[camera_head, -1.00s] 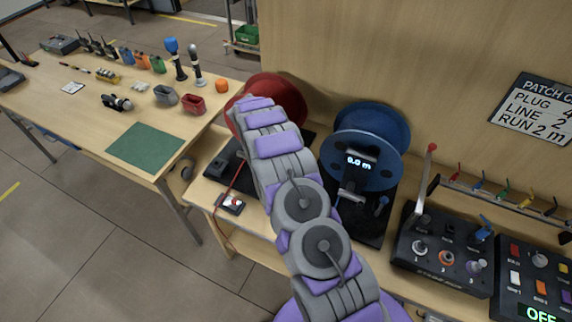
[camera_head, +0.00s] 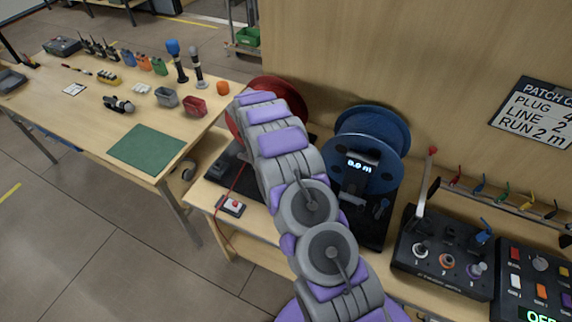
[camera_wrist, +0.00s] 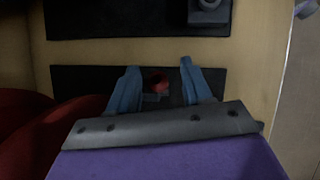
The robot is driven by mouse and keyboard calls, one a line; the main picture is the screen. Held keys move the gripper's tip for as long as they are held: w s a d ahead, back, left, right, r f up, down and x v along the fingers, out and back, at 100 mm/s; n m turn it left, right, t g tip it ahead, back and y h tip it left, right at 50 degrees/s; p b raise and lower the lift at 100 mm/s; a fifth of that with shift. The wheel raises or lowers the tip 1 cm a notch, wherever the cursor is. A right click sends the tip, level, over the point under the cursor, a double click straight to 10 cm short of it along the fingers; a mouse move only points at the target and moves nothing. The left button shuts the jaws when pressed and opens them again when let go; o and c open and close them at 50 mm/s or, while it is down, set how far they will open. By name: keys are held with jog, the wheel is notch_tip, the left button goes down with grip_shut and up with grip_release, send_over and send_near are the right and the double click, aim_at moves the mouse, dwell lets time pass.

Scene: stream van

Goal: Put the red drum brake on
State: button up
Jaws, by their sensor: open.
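The red drum (camera_head: 285,92) stands on the bench against the back panel, mostly hidden behind my arm in the head view. It also shows as a dark red curve at the left of the wrist view (camera_wrist: 35,140). A small red knob (camera_wrist: 157,79), which looks like the red drum brake, sits on a dark plate in the wrist view. My gripper (camera_wrist: 158,66) is open, with one blue finger to each side of the knob in the picture. I cannot tell whether either finger touches it. The head view hides the knob and my fingers behind my arm.
The blue drum (camera_head: 371,140) with a lit display stands right of my arm. A control box with a tall lever (camera_head: 442,252) and a button panel (camera_head: 535,275) stand further right. A small box with a red button (camera_head: 231,206) lies near the bench's left edge.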

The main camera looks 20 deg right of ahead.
jog(key=s+a+r, duration=0.1)
jog(key=s+a, duration=0.1)
jog(key=s, duration=1.3)
jog(key=shift+a+r, duration=0.15)
